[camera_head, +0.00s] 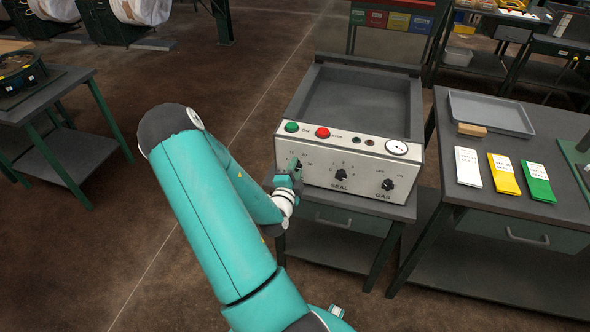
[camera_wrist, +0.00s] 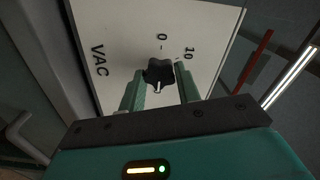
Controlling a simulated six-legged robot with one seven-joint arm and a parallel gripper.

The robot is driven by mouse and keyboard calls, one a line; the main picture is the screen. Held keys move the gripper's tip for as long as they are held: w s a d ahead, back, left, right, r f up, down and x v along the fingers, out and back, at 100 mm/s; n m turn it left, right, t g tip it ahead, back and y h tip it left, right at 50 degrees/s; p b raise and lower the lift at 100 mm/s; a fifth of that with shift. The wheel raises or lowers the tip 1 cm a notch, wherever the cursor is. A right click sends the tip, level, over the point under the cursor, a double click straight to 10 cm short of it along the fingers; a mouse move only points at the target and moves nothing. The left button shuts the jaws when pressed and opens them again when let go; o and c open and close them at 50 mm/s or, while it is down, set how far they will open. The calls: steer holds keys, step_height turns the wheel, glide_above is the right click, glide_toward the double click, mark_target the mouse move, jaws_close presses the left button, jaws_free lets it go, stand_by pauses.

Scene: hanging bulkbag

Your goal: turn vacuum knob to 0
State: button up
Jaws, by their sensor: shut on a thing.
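The vacuum knob (camera_wrist: 158,71) is a black lobed knob on a white panel marked VAC, with 0 and 10 beside it. My gripper (camera_wrist: 160,84) has one finger on each side of the knob and is shut on it. A small light mark shows on the knob's lower side in the wrist view, on the side away from the 0. In the head view my gripper (camera_head: 295,172) is at the left end of the front of the white vacuum sealer (camera_head: 322,173), and it mostly hides the vacuum knob there.
The SEAL knob (camera_head: 340,173) and GAS knob (camera_head: 388,184) sit to the right on the same panel. Above them are a green button (camera_head: 291,127), a red button (camera_head: 322,132) and a gauge (camera_head: 397,147). A table with a grey tray (camera_head: 491,112) stands at the right.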

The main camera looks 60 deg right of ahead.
steer(key=shift+n, duration=0.3)
steer(key=shift+w+f+n, duration=0.1)
steer(key=shift+n, duration=17.5)
steer(key=o, duration=1)
